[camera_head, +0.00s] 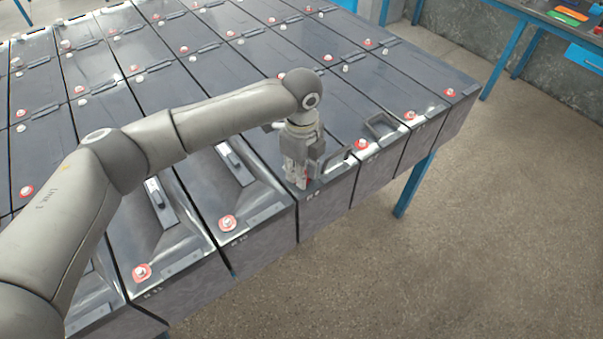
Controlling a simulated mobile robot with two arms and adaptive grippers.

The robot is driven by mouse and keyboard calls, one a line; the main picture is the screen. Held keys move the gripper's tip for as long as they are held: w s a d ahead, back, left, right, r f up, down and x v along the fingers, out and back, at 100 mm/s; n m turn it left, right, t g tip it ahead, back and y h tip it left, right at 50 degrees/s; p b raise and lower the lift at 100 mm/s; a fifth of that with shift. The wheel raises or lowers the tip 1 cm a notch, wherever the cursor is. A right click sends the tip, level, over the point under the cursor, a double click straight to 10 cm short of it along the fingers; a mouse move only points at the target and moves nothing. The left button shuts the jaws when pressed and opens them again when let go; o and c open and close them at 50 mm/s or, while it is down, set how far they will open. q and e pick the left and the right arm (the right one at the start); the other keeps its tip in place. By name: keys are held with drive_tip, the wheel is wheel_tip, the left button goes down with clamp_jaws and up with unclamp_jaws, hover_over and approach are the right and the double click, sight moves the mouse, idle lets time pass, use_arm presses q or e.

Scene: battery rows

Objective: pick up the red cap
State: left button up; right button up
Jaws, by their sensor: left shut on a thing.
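My left gripper (300,184) points down at the front edge of a dark battery (338,185) in the near row. It is shut on a red cap (307,176), of which only a small red sliver shows between and beside the fingers. The fingers hide the rest of the cap, and I cannot tell whether it still touches the battery top. Other red caps sit on neighbouring batteries, one to the left (228,223) and one to the right (362,144). My right gripper is not in view.
Dark batteries in rows fill a table with blue legs (413,186). Concrete floor (480,240) is clear at the right. A blue workbench (585,58) stands at the upper right.

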use_arm(q)
drive_tip(key=shift+r, duration=0.1)
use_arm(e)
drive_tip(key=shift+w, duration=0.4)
use_arm(q)
drive_tip(key=shift+r+b, duration=0.5)
drive_tip(key=s+d+r+b, duration=0.2)
drive_tip(key=s+r+b, duration=0.2)
drive_tip(key=s+r, duration=0.8)
drive_tip(key=shift+s, duration=0.95)
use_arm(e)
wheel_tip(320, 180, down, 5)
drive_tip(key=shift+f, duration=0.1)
use_arm(q)
drive_tip(key=shift+o, duration=0.2)
drive_tip(key=shift+f, duration=0.1)
drive_tip(key=shift+c, duration=1.4)
drive_tip(key=shift+r+p, duration=0.6)
drive_tip(key=shift+p, duration=0.25)
clamp_jaws()
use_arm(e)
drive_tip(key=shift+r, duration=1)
